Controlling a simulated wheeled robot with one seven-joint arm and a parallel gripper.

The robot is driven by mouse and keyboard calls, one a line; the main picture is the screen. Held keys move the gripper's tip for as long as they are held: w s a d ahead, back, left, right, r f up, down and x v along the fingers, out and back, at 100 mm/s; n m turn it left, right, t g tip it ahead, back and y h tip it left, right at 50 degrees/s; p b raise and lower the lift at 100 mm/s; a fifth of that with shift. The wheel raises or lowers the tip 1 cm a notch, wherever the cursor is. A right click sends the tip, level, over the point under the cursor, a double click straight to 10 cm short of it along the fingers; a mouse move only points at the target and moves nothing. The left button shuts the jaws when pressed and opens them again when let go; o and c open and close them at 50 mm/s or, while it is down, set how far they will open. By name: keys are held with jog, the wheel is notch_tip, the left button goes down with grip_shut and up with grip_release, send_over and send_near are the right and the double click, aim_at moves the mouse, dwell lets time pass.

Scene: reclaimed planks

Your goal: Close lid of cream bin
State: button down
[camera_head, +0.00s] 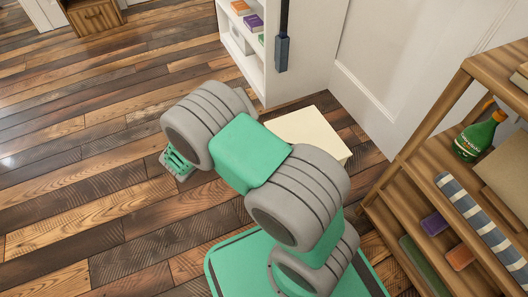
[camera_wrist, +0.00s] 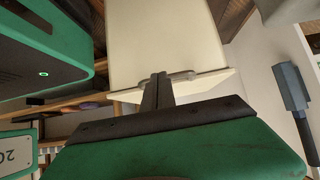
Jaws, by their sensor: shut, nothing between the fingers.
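The cream bin (camera_head: 312,132) stands on the floor beyond my arm in the head view, its pale top facing up and partly hidden by the arm. In the wrist view the bin (camera_wrist: 160,32) fills the upper middle. A pale slanting panel, seemingly its lid (camera_wrist: 212,83), shows at the bin's near end; I cannot tell how far it is open. My gripper (camera_wrist: 158,78) is shut and empty, its dark fingertips at this panel, beside a small grey piece. Whether they touch is unclear. The fingertips are not clearly visible in the head view.
A white shelf unit (camera_head: 302,50) with a blue-grey hanging tool (camera_head: 282,54) stands behind the bin. A wooden shelf (camera_head: 395,190) with a green bottle (camera_head: 478,138) is at the right.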

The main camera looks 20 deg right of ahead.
jog(key=shift+s+f, duration=0.1)
jog(key=shift+f, duration=0.3)
jog(key=a+r+p, duration=0.5)
jog(key=a, duration=0.6)
notch_tip(320, 180, up, 30)
jog(key=w+d+n+y+p, duration=0.1)
jog(key=d+n+y+p, duration=0.4)
jog(key=p, duration=1.3)
jog(key=s+r+n+t+y+p, duration=0.1)
jog(key=s+r+n+p, duration=0.2)
jog(key=r, duration=0.6)
jog(key=s+a+r+n+t+y+p, duration=0.1)
jog(key=s+r+n+y+p, duration=0.1)
jog(key=r+n+p, duration=0.3)
jog(key=s+a+r+n+t+y+p, duration=0.1)
jog(key=s+r+n+p, duration=0.3)
jog(key=r+p, duration=0.5)
notch_tip(320, 180, up, 4)
jog(key=shift+s+r+n+y, duration=0.1)
jog(key=shift+s+n+y, duration=0.2)
jog(key=shift+n+y, duration=0.3)
